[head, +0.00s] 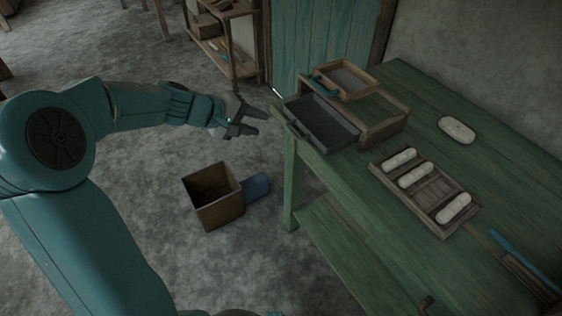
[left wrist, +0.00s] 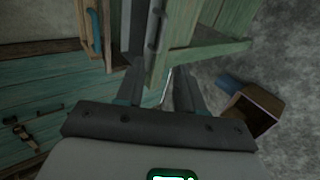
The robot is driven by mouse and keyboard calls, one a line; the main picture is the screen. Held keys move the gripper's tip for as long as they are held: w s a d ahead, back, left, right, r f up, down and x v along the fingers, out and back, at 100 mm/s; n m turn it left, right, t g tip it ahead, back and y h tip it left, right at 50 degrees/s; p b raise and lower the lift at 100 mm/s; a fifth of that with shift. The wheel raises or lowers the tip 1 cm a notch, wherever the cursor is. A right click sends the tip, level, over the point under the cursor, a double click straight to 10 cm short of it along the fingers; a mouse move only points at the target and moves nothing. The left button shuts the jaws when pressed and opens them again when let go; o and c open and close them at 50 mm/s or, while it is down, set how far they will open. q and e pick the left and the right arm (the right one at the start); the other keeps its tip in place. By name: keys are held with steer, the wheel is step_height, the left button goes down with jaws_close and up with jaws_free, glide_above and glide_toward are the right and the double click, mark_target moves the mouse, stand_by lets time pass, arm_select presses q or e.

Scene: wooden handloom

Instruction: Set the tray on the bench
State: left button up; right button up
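The case's dark grey drawer (head: 322,124) is pulled out toward the bench's left end. My left gripper (head: 257,122) is open and empty, in the air just left of the drawer front. In the left wrist view its fingers (left wrist: 160,68) are spread, with the drawer's handle (left wrist: 154,28) ahead. My right gripper is not in view.
A compartmented wooden tray (head: 440,232) with three pale rolls lies on the bench, near a pale oval piece (head: 457,130) and a blue-handled tool (head: 510,248). A wooden box (head: 218,213) and a blue object (head: 257,186) are on the floor.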

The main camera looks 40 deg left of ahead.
arm_select(q)
steer(key=s+d+f+m+g, duration=0.25)
steer(key=d+f, duration=0.25)
steer(key=f, duration=0.5)
steer(key=s+d+f+m+g, duration=0.1)
steer(key=s+d+f+g, duration=0.15)
steer(key=d+f, duration=0.6)
steer(key=s+d+f+m+g, duration=0.2)
steer(key=s+d+f, duration=0.15)
steer(key=f, duration=0.25)
steer(key=s+d+f+m+g, duration=0.1)
steer(key=s+d+f+m, duration=0.25)
steer(key=f, duration=0.25)
steer(key=s+d+f+m+g, duration=0.1)
steer(key=s+d+f+m, duration=0.25)
steer(key=s+d, duration=0.4)
step_height(320, 180, up, 11)
steer(key=p, duration=1.1)
steer(key=shift+a+f+n, duration=0.15)
steer(key=shift+a+n, duration=0.2)
steer(key=shift+a, duration=0.1)
steer(key=shift+s, duration=0.15)
